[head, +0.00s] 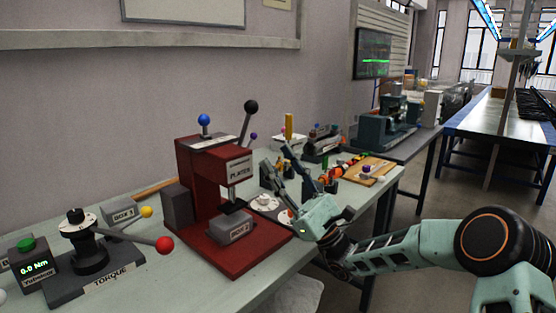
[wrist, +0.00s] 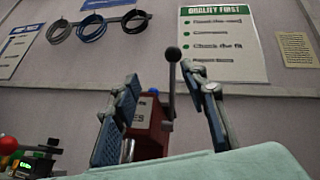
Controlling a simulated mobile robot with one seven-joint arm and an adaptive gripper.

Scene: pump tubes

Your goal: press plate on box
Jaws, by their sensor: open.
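The red press (head: 195,165) stands on the bench, its upper label partly readable. Its lever ends in a black knob (head: 251,106), and a blue knob (head: 204,119) sits on top. A grey box labelled BOX 2 (head: 229,231) rests on the press base, under the head. My gripper (head: 287,158) is open and empty, raised to the right of the press. In the wrist view the black knob (wrist: 173,54) and the red press (wrist: 148,138) appear between my open fingers (wrist: 160,82). A round pale part (head: 265,202) lies on the bench beside the press; I cannot tell whether it is a plate.
A grey box labelled BOX 1 (head: 122,214) and a torque device (head: 88,240) with a red-ended handle stand left of the press. A wooden board (head: 367,169) and several small coloured parts lie further right. Other equipment stands behind.

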